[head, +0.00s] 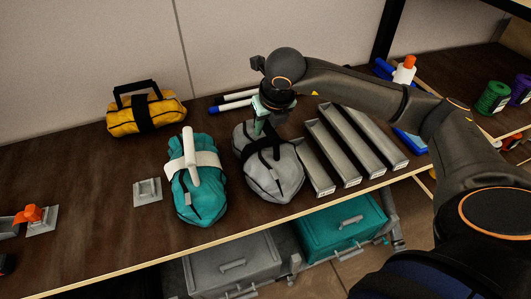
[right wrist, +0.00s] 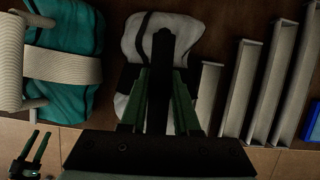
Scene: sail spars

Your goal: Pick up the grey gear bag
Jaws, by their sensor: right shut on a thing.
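The grey gear bag (head: 272,174) with black straps lies on the brown bench, between the teal bag and the grey trays. My right gripper (head: 262,122) is over its far end, pointing down. In the right wrist view, my right gripper's green fingers (right wrist: 160,105) are closed on the black handle (right wrist: 163,65) of the grey bag (right wrist: 135,40). The bag appears to rest on the bench; any small gap under it cannot be told. My left gripper (right wrist: 32,150) shows small at the lower left of the right wrist view, its fingers apart and empty. It is outside the head view.
A teal bag (head: 195,190) with a white handle lies close on the left. Several long grey trays (head: 335,150) stand close on the right. A yellow bag (head: 146,113) is at the back left. Drawers (head: 235,268) sit under the bench.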

